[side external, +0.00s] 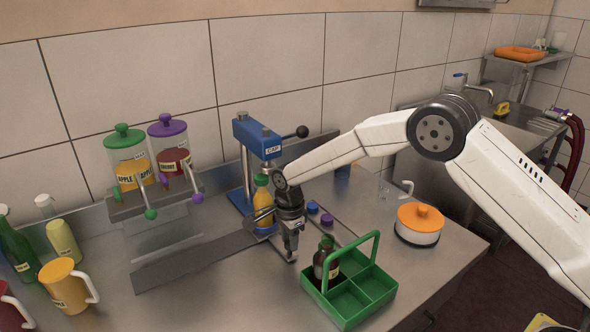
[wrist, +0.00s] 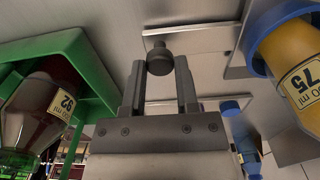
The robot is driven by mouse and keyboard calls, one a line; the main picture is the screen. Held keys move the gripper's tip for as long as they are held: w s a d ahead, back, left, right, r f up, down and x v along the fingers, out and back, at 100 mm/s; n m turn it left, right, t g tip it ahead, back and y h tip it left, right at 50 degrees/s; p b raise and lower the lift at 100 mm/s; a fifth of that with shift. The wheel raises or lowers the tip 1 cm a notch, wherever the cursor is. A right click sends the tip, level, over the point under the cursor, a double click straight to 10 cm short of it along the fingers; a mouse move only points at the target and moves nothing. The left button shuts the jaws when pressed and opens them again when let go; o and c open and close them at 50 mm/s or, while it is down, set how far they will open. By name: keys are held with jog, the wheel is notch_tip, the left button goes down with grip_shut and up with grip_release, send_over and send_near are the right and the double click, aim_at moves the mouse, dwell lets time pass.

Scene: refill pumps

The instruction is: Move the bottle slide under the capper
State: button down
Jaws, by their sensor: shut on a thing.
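The blue capper (side external: 258,140), marked CAP and with a black-knobbed lever, stands against the back wall. A bottle with yellow liquid (side external: 264,212) and a green top stands upright beneath its head; I cannot tell if it is exactly centred. In the wrist view the yellow bottle (wrist: 292,70), labelled 75, is at the right in a blue ring. My gripper (side external: 291,252) points down in front of it. In the wrist view its fingers (wrist: 160,85) are shut on a dark round knob (wrist: 159,57), at the edge of the metal bottle slide (wrist: 192,35). My wrist partly hides the slide in the side view.
A green crate (side external: 350,307) with a dark bottle (side external: 326,262) stands close right of my gripper. Blue and purple caps (side external: 326,220) lie behind it. A lidded pot (side external: 418,224) stands farther right. A long metal plate (side external: 195,263) lies clear at the left.

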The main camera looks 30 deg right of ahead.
jog(key=shift+d, duration=0.95)
jog(key=shift+c, duration=1.4)
grip_release()
jog(key=shift+r, duration=0.1)
notch_tip(320, 180, up, 8)
